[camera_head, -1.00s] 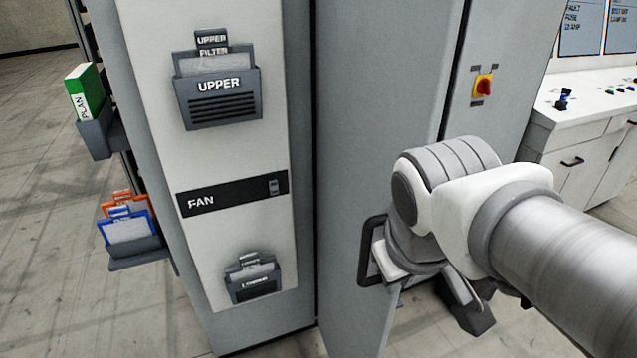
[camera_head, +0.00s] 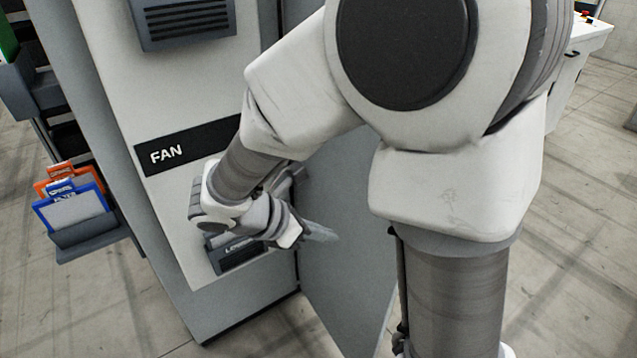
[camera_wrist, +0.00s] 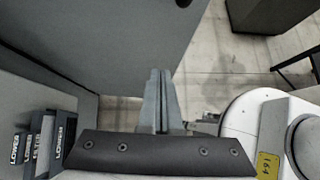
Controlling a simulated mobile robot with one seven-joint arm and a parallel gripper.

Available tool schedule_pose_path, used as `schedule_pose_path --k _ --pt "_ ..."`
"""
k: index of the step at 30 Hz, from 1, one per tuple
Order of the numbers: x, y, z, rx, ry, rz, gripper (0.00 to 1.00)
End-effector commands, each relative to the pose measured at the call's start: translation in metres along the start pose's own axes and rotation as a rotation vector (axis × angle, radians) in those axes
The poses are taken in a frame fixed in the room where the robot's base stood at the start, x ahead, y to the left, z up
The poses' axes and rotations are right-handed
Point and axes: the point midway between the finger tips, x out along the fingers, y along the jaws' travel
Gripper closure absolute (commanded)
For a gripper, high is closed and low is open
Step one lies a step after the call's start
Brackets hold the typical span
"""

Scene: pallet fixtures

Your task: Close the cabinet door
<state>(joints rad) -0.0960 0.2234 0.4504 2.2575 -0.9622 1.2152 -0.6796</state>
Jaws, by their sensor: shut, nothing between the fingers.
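The cabinet door (camera_head: 345,280) is a grey panel standing open at an angle from the right side of the cabinet (camera_head: 190,300). My arm hides its upper part and handle in the head view. In the wrist view the door (camera_wrist: 100,40) fills the upper left. My gripper (camera_head: 332,236) is shut and empty, low in front of the cabinet, with its fingers pointing right toward the door's inner face. In the wrist view the shut fingertips (camera_wrist: 158,72) overlap the door near its lower right edge. I cannot tell whether they touch it.
A FAN panel (camera_head: 165,154) and a lower filter holder (camera_head: 228,262) are on the cabinet front, close to my wrist. A white console (camera_head: 585,40) stands at far right. Floor is clear at right.

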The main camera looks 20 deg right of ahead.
Motion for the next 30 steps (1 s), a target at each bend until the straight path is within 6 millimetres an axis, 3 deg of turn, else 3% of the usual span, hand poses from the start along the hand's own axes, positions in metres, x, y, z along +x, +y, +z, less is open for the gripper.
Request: schedule_pose_path --k 5,16,21,30 --pt "0.023 -0.001 -0.001 -0.001 -0.001 -0.004 1.0" --pt "0.102 -0.002 -0.002 0.002 0.002 -0.006 1.0" --pt "0.117 -0.001 0.018 0.005 0.0 -0.002 1.0" --pt "0.127 -0.001 0.028 0.003 0.001 0.0 1.0"
